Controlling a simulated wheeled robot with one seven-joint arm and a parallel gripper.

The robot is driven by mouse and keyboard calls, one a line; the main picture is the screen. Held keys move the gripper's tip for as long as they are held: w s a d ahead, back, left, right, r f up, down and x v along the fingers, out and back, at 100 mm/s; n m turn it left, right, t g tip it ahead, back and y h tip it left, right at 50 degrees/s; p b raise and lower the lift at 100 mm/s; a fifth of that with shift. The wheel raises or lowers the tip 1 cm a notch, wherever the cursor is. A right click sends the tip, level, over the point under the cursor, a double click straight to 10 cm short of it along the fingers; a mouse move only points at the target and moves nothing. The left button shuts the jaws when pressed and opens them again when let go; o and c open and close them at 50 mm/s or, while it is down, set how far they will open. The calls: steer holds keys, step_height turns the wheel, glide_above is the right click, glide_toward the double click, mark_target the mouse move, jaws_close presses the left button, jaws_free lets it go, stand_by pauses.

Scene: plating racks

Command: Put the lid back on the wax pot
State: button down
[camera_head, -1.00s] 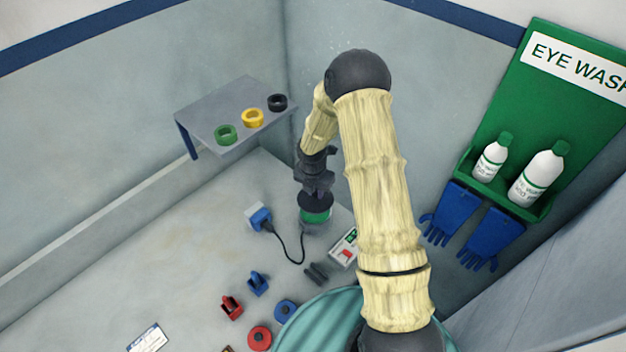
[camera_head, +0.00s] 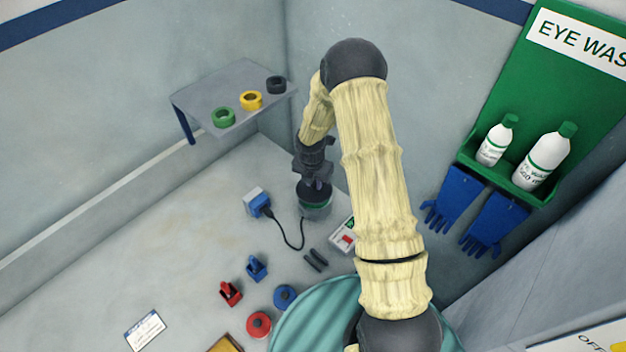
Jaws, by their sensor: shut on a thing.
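My gripper (camera_head: 316,184) points down over the wax pot and is shut on the dark lid (camera_head: 314,197). The wax pot (camera_head: 316,211) is a grey pot standing on the bench, with a thin green band showing just under the lid. The lid sits at or very close to the pot's rim; I cannot tell whether it is fully seated. My gripper hides the lid's top and its grip point.
A blue-and-white box (camera_head: 256,200) with a black cable stands left of the pot. A white-and-red box (camera_head: 343,235) is at its right. A shelf (camera_head: 192,98) holds three rings.

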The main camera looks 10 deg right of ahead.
mark_target(315, 187)
steer(key=shift+w+d+f+b, duration=0.15)
steer(key=shift+f+b, duration=0.1)
steer(key=shift+f, duration=0.25)
steer(key=shift+s+d+f+b, duration=0.1)
steer(key=shift+f+b, duration=0.1)
steer(key=shift+f, duration=0.25)
steer(key=shift+a+f+b, duration=0.1)
steer(key=shift+f+b, duration=0.3)
steer(key=shift+f, duration=0.2)
steer(key=shift+w, duration=0.1)
steer(key=shift+f, duration=0.2)
stand_by(1.4)
steer(key=c, duration=0.7)
jaws_free()
steer(key=shift+p, duration=0.3)
